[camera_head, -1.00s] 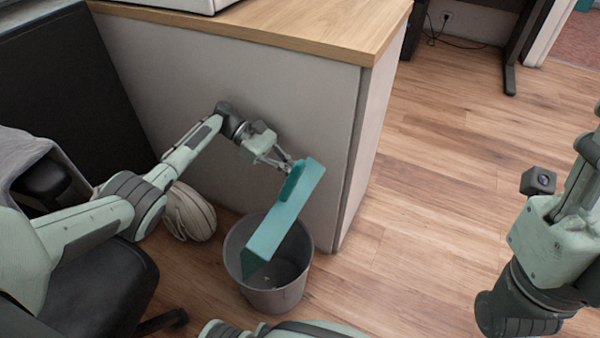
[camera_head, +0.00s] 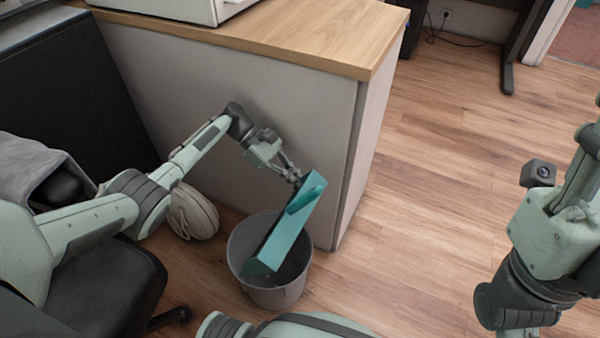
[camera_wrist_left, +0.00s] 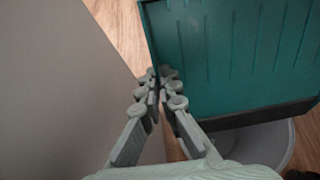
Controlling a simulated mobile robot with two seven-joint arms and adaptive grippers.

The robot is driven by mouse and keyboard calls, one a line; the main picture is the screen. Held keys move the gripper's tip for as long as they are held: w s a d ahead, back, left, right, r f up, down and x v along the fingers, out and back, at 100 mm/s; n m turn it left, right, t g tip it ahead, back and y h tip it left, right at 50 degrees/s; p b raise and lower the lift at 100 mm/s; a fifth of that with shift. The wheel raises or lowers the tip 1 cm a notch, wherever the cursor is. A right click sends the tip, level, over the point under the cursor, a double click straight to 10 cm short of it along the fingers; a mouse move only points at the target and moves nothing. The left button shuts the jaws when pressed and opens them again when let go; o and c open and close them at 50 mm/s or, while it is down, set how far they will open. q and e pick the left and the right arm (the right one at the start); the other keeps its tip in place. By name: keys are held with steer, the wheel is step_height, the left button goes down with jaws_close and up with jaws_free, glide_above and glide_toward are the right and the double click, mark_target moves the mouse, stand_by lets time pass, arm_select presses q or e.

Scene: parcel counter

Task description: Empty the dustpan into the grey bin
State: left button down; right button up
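The teal dustpan (camera_head: 283,232) is steeply tilted, its low end over the mouth of the grey bin (camera_head: 236,252). My left gripper (camera_head: 297,181) is shut at the pan's upper end, by its handle (camera_head: 305,194). In the left wrist view the fingers (camera_wrist_left: 160,85) are close together beside the ridged teal dustpan (camera_wrist_left: 230,50), with the bin (camera_wrist_left: 262,142) below. I see no debris on the pan's visible faces; the bin's inside is dark and partly hidden by the pan. My right gripper (camera_head: 580,190) is partly cut off at the right edge, its fingertips unclear.
The counter (camera_head: 225,95) stands close behind my left gripper and the bin. A black chair (camera_head: 110,290) is at the lower left, and a pale rounded bundle (camera_head: 193,212) lies on the floor left of the bin. The wooden floor (camera_head: 420,230) to the right is clear.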

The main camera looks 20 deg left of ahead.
arm_select(q)
steer(key=shift+r+t+y+p, duration=0.3)
steer(key=shift+r+y+p, duration=1.9)
steer(key=shift+p, duration=3.9)
steer(key=shift+f+y, duration=0.1)
steer(key=shift+y, duration=0.2)
step_height(320, 180, up, 3)
steer(key=y, duration=0.2)
steer(key=t+y, duration=0.1)
steer(key=y, duration=0.1)
steer(key=shift+d+r+y, duration=0.1)
steer(key=shift+r+y, duration=0.1)
steer(key=shift+y, duration=0.1)
steer(key=shift+r+y, duration=0.4)
steer(key=shift+y, duration=0.2)
